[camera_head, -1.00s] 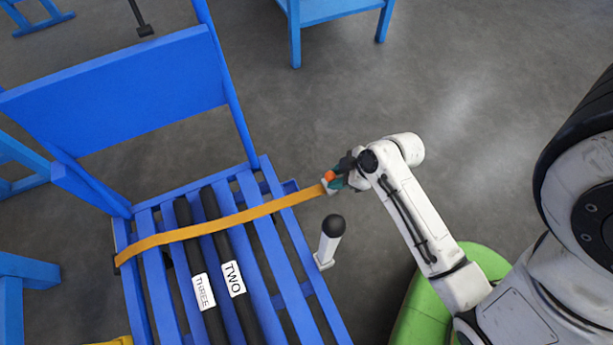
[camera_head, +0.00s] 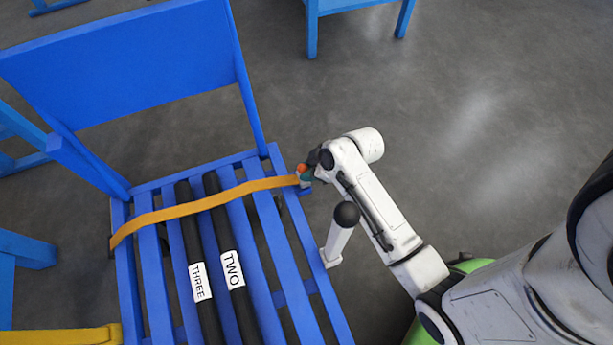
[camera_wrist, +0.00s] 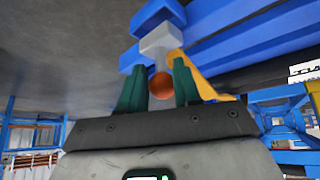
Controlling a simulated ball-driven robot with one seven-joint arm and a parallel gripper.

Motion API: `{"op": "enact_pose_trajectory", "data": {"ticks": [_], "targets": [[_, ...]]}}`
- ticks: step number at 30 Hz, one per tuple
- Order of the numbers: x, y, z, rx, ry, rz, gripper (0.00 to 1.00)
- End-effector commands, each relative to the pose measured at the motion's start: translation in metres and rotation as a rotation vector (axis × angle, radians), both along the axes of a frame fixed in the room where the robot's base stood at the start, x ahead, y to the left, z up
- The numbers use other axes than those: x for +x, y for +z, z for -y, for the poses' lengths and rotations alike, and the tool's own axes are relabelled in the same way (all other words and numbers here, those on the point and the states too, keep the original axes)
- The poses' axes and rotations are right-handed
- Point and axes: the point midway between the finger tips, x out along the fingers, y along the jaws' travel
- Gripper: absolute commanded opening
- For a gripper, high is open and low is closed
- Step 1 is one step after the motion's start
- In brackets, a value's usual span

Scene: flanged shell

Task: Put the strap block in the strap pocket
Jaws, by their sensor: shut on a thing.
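The strap block is a pale grey block (camera_wrist: 160,40) with an orange-brown ball (camera_wrist: 161,86) at its near end. My gripper (camera_wrist: 158,88) is shut on it, with a green finger on each side of the ball. In the head view my gripper (camera_head: 306,174) is at the right edge of the blue rack and largely hides the block. The orange strap (camera_head: 215,200) runs from the rack's left side to the block. A blue bracket (camera_wrist: 155,14), seemingly the strap pocket, shows just beyond the block in the wrist view. I cannot tell whether they touch.
Two black bars labelled THREE (camera_head: 200,285) and TWO (camera_head: 232,270) lie on the slatted rack (camera_head: 150,270) under the strap. A white post with a black knob (camera_head: 346,214) stands beside my arm. Open floor lies to the right.

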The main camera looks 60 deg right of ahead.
Motion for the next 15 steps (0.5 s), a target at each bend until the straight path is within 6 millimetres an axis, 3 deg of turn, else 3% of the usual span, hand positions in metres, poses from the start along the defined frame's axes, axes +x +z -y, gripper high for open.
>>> {"op": "enact_pose_trajectory", "data": {"ticks": [8, 12, 15], "targets": [[0.013, -0.02, 0.0, 0.0, 0.0, 0.001, 0.0], [0.011, -0.041, 0.0, -0.001, -0.001, 0.0, 0.0], [0.011, -0.044, 0.0, -0.001, -0.001, 0.002, 0.0]]}}
